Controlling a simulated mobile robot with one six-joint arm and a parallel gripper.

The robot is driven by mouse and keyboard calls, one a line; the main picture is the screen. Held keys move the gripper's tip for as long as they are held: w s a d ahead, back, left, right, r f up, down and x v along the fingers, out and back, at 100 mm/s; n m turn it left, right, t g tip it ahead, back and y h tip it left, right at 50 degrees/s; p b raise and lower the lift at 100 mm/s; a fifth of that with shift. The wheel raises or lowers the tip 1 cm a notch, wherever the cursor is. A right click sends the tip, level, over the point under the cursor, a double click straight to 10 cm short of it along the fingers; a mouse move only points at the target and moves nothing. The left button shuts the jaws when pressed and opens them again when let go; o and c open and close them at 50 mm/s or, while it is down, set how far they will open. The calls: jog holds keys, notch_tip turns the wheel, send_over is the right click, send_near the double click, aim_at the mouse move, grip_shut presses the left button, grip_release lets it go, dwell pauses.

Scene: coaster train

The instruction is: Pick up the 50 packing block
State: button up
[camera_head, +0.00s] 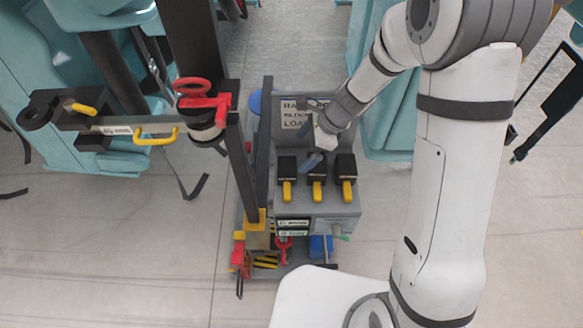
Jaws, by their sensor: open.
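Three black blocks with yellow handles stand in a row on a grey cart: a left block (287,167), a middle block (318,172) and a right block (346,166). No number is readable on them, so I cannot tell which is the 50 packing block. My gripper (308,145) is open and appears empty, above and behind the row, near the middle block. One bluish finger overlaps the middle block's top in the picture. I cannot tell whether it touches.
A partly hidden label plate (294,113) stands behind the blocks. A dark post (240,170) and a red-handled clamp (196,93) on a horizontal bar rise on the left. Teal seats (390,110) flank the cart. The grey floor (120,240) at front left is clear.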

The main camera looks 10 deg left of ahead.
aim_at(287, 165)
jog(key=x, duration=0.8)
jog(key=shift+w+f, duration=0.2)
jog(key=shift+f, duration=0.05)
jog(key=shift+c, duration=0.5)
jog(key=shift+r, duration=0.1)
jog(key=c, duration=1.5)
jog(key=shift+o, duration=0.2)
